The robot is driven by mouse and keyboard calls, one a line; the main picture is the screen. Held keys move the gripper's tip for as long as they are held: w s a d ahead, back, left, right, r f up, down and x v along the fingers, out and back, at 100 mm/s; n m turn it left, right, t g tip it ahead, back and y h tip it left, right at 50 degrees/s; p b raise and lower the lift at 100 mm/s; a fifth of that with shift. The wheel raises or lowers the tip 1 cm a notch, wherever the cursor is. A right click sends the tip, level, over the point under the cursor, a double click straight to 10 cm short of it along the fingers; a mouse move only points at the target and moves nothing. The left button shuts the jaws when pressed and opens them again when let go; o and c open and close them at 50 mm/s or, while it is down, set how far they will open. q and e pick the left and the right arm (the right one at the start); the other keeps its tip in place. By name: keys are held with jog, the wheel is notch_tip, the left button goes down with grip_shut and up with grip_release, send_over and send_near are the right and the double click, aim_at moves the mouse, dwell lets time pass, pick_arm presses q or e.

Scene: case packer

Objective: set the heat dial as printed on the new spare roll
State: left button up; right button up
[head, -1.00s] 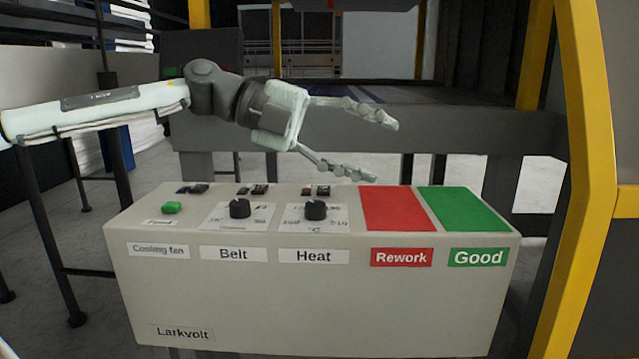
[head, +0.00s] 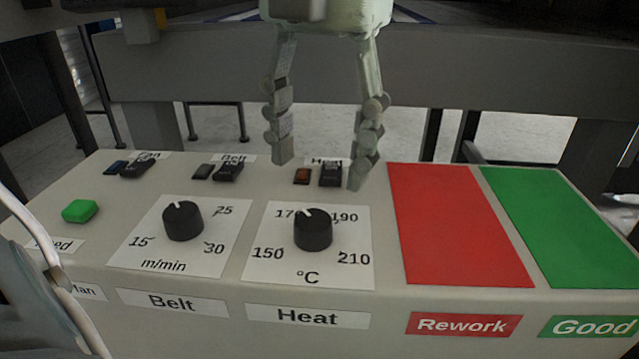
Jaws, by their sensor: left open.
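The heat dial (head: 313,232) is a black knob on a white scale card marked 150, 170, 190 and 210 °C, above the label Heat. Its white pointer mark is turned up and slightly left, between 170 and 190 and nearer 170; the knob partly covers the 170. My left gripper (head: 321,173) points down, open and empty, with its fingertips behind and above the dial, in front of the heat switches. It does not appear to touch the dial. My right gripper is not in view. No spare roll or print on one is visible.
The belt dial (head: 183,222) stands left of the heat dial. A green button (head: 80,211) is at the far left. A black heat switch (head: 330,175) and a red lamp (head: 302,177) sit close to my fingertips. Flat red Rework (head: 455,230) and green Good (head: 570,230) areas lie right.

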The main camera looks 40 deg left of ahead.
aim_at(314, 220)
pick_arm(q)
jog(key=f, duration=0.6)
jog(key=shift+s+a+f, duration=0.15)
jog(key=shift+a+f, duration=0.05)
jog(key=shift+f, duration=0.65)
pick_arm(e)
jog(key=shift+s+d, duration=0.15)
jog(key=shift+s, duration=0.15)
pick_arm(q)
jog(key=shift+c, duration=0.2)
jog(key=c, duration=1.1)
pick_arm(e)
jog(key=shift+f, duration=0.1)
